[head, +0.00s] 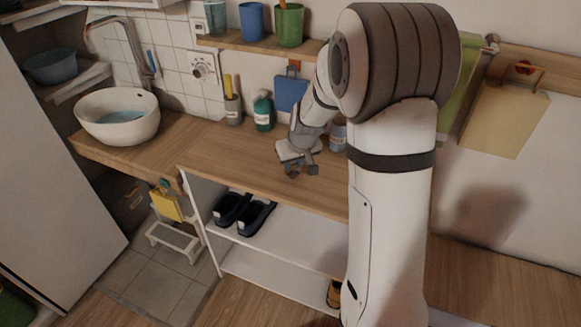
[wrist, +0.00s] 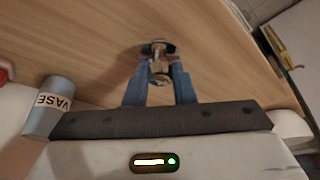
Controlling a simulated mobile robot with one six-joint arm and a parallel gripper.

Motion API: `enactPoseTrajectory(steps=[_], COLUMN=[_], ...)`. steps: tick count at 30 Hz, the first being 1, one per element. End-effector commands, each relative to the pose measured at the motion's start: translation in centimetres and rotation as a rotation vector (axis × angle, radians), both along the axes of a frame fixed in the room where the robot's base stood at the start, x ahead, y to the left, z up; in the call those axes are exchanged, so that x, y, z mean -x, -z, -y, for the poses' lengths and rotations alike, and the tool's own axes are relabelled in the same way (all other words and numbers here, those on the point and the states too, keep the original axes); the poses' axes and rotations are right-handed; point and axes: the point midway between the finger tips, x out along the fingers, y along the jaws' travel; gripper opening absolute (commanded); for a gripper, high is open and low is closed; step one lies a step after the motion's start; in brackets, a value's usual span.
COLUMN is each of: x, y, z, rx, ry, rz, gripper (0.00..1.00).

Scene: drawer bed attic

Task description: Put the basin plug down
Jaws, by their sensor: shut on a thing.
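My gripper (wrist: 159,74) is shut on the basin plug (wrist: 158,48), a small metallic piece with a dark round part, between the fingertips in the wrist view. The plug is over the wooden counter; I cannot tell whether it touches the wood. In the head view my gripper (head: 302,172) is low over the counter (head: 245,150), near its front edge. The plug is too small to make out clearly there. The white basin (head: 118,118) stands on the counter at the far left, away from my gripper.
A grey-blue vase (wrist: 50,108) stands close beside my gripper; it also shows in the head view (head: 338,136). A green bottle (head: 263,112) and a grey holder (head: 233,108) stand at the wall. Dark shoes (head: 255,216) lie on the shelf below. Counter left of my gripper is clear.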

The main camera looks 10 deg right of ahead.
Motion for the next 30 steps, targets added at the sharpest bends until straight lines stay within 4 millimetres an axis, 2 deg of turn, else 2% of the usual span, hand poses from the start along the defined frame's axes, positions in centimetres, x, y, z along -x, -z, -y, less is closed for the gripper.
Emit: enactPoseTrajectory(steps=[3,14,15,22,30], x=[0.0,0.0,0.0,0.0,0.0], y=[1.7,2.1,2.0,1.9,1.8], z=[0.0,0.1,0.1,0.1,0.2], rx=[0.0,0.0,0.0,0.0,0.0], ry=[0.001,0.001,0.002,0.002,0.003], rz=[-0.001,0.001,0.001,0.001,0.001], gripper=[0.0,0.0,0.25,0.44,0.45])
